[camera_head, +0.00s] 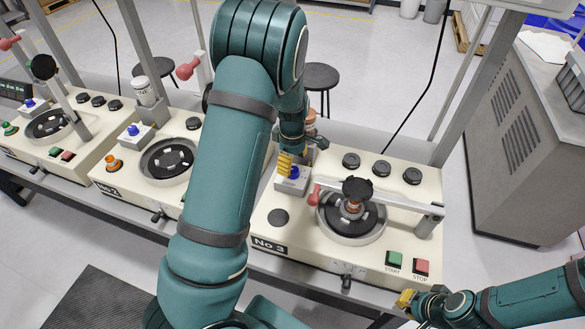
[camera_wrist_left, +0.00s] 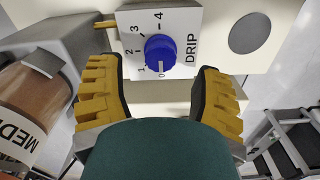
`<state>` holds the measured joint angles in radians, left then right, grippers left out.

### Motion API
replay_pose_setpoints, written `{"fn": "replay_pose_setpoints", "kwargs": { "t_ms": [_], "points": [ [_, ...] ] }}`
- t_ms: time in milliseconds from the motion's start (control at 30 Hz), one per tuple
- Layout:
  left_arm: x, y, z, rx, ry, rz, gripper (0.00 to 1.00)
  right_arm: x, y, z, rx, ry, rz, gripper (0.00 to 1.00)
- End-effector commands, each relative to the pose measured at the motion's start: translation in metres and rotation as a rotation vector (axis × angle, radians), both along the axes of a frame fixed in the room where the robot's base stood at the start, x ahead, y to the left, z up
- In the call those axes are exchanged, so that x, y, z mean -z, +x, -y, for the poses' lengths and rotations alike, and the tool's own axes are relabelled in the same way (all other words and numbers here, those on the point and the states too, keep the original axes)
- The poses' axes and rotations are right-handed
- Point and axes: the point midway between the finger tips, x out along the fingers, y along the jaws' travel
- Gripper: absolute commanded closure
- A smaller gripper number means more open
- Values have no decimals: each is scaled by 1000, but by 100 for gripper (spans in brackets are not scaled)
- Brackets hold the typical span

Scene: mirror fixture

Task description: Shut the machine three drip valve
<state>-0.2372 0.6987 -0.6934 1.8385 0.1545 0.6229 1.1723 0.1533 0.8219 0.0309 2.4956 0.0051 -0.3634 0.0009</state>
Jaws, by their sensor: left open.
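The machine three drip valve is a blue knob (camera_wrist_left: 161,50) on a white box (camera_wrist_left: 188,17) marked DRIP with a scale from 0 to 4. A pale mark on the knob appears to point towards 0. In the head view the knob (camera_head: 293,173) sits at the back left of machine No 3 (camera_head: 300,245). My left gripper (camera_wrist_left: 162,90) is open, its yellow fingers on either side of the knob's near side, with gaps showing; it holds nothing. In the head view the left gripper (camera_head: 285,165) is partly hidden by my arm. My right gripper (camera_head: 404,299) is low at the right, by the machine's front edge.
Machine No 3 carries a round plate (camera_head: 350,226) under a clamp bar with a red handle (camera_head: 314,196), START (camera_head: 394,259) and STOP (camera_head: 422,267) buttons, and several black knobs. A labelled brown jar (camera_wrist_left: 35,95) stands beside the left finger. Machine No 2 (camera_head: 112,180) is to the left.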

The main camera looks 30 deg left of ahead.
Motion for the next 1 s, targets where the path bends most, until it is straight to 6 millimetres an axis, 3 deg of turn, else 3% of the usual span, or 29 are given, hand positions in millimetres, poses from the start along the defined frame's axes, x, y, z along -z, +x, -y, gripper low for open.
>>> {"fn": "replay_pose_setpoints", "kwargs": {
  "t_ms": [200,400,600,1000],
  "points": [
    [-47,1,0,0,0,5,34,0,0,0,0,0,0,100],
    [-74,0,0,0,0,3,34,0,0,0,0,0,0,100],
    [-83,0,-1,-1,0,1,34,0,0,0,0,0,0,100],
    [-83,0,-1,-1,0,1,34,0,0,0,0,0,0,100]
  ]
}}
